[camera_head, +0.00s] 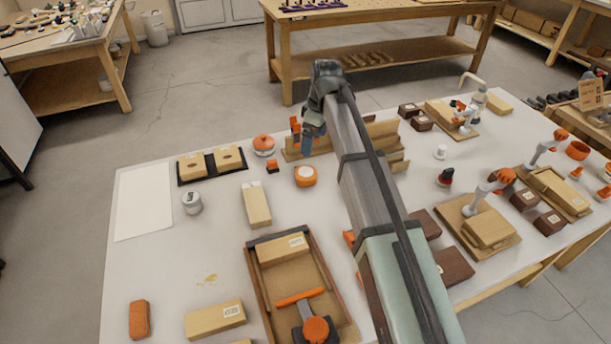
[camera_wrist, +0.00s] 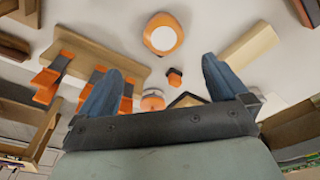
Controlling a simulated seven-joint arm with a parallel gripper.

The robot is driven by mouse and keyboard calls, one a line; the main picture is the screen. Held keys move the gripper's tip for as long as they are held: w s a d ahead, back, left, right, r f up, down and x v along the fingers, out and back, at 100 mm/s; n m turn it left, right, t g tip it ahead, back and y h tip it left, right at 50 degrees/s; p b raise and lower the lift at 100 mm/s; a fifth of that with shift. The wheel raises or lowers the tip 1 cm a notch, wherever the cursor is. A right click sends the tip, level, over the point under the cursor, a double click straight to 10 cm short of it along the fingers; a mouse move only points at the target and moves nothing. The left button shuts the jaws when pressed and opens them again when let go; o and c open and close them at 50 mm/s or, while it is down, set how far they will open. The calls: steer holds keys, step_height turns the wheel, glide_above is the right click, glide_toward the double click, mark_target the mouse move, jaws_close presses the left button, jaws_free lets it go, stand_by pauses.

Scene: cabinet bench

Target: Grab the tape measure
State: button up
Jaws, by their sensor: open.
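The tape measure appears to be the rounded orange body with a white round face (camera_head: 305,175), lying on the white table; it also shows in the wrist view (camera_wrist: 162,36), top centre. My gripper (camera_head: 308,145) is over the table behind it in the head view, by the wooden holder. In the wrist view my gripper (camera_wrist: 162,66) has its two blue-grey fingers wide apart, with nothing held between them. The tape measure is beyond the fingertips, apart from them and in full view.
A small orange-and-black piece (camera_wrist: 174,77) and an orange-topped round object (camera_head: 264,145) are close by. A wooden holder with orange tools (camera_wrist: 95,62) stands beside the gripper. A long wooden block (camera_head: 257,205) lies left of the tape measure. A wooden tray (camera_head: 252,270) is nearer.

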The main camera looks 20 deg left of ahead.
glide_above(306, 171)
steer(key=d, duration=0.1)
step_height(306, 171, down, 8)
steer(key=shift+s+f, duration=0.1)
steer(key=shift+f, duration=0.05)
steer(key=shift+a+f, duration=0.25)
steer(key=shift+f, duration=1.1)
steer(key=shift+a+f, duration=0.25)
steer(key=shift+f, duration=1.05)
steer(key=c, duration=0.9)
